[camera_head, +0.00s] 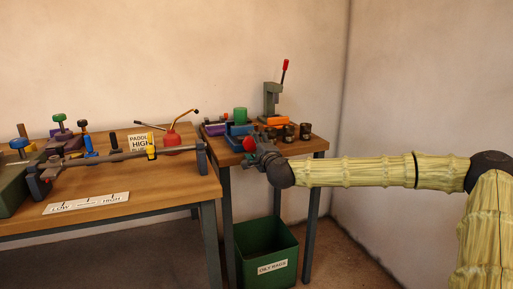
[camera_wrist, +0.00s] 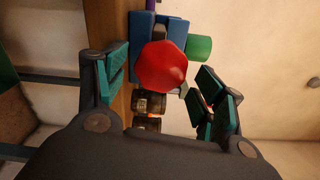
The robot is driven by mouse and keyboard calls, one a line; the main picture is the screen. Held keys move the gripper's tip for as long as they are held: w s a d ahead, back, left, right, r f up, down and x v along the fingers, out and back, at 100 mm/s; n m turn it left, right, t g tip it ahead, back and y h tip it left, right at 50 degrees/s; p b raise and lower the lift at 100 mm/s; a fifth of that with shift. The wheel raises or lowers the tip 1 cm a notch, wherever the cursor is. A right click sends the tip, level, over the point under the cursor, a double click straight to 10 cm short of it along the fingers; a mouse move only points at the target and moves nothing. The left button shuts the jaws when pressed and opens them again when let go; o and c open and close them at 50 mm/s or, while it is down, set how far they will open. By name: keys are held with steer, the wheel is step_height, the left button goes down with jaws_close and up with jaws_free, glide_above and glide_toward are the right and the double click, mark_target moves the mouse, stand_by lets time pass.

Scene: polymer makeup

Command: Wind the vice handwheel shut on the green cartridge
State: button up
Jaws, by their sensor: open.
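The blue vice (camera_head: 236,131) sits on the small wooden table, with its red handwheel (camera_head: 249,144) facing the front. In the wrist view the red handwheel (camera_wrist: 161,67) lies between the two teal-padded fingers of my gripper (camera_wrist: 163,74), with the blue vice (camera_wrist: 141,40) behind it. My gripper (camera_head: 262,153) is open around the wheel; I cannot tell whether either pad touches it. The green cartridge (camera_head: 240,114) stands upright at the back of the vice. It also shows in the wrist view (camera_wrist: 199,48). The jaws' contact with it is hidden.
A grey press (camera_head: 272,99) with a red-tipped lever stands behind, on an orange base. Several dark cups (camera_head: 288,133) stand to the right of the vice. A green bin (camera_head: 266,252) is below. The left workbench (camera_head: 150,200) holds clamps and a red oil can (camera_head: 172,138).

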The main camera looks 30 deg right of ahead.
steer(key=shift+s, duration=0.15)
steer(key=v, duration=1.1)
steer(key=shift+s, duration=0.35)
steer(key=shift+f, duration=0.1)
